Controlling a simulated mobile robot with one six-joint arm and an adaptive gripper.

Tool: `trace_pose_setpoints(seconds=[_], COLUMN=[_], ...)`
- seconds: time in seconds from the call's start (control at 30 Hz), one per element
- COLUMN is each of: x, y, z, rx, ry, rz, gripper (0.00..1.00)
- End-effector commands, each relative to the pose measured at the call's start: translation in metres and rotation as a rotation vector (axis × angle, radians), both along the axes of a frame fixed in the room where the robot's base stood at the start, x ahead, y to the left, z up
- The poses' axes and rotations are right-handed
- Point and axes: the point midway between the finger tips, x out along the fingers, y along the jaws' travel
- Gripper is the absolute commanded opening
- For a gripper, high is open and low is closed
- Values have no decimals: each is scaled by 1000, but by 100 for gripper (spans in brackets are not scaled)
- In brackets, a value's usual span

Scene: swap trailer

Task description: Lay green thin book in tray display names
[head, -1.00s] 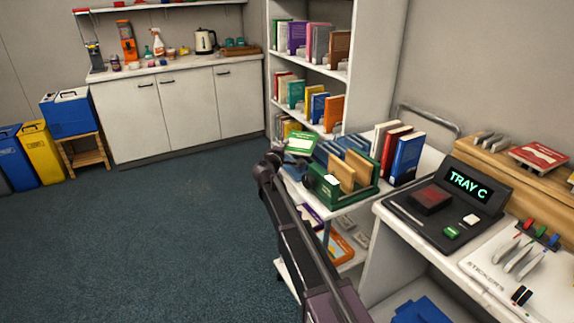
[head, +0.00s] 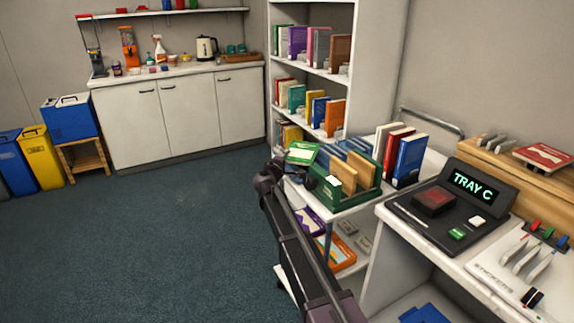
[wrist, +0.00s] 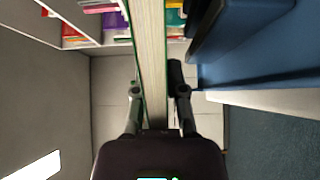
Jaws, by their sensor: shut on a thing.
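The display (head: 470,187) reads "TRAY C" in green letters. My gripper (wrist: 155,85) is shut on the green thin book (wrist: 150,45), its fingers on either side and the page edges facing the wrist camera. In the head view the green book (head: 302,153) is at the left end of the cart top, by the trays. A green tray (head: 338,203) with wooden dividers stands on the cart, and blue dividers or a blue tray (head: 345,149) stand behind it. I cannot read any tray letters. A large blue surface (wrist: 250,45) is right of the book in the wrist view.
White, red and blue books (head: 408,160) stand upright right of the trays. A tall bookshelf (head: 360,75) is behind the cart. Purple and orange books lie on the cart's lower shelf (head: 345,265). A desk (head: 500,265) with stickers and pens is at right.

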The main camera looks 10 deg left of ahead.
Motion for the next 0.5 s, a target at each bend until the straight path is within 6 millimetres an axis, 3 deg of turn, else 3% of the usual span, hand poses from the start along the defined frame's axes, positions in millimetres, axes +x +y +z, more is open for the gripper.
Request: trace_pose_setpoints(seconds=[0.2,0.5], x=[0,0], y=[-1,-1], z=[-19,-19], rx=[-1,-1], ry=[0,0], rz=[-1,-1], gripper=[0,0])
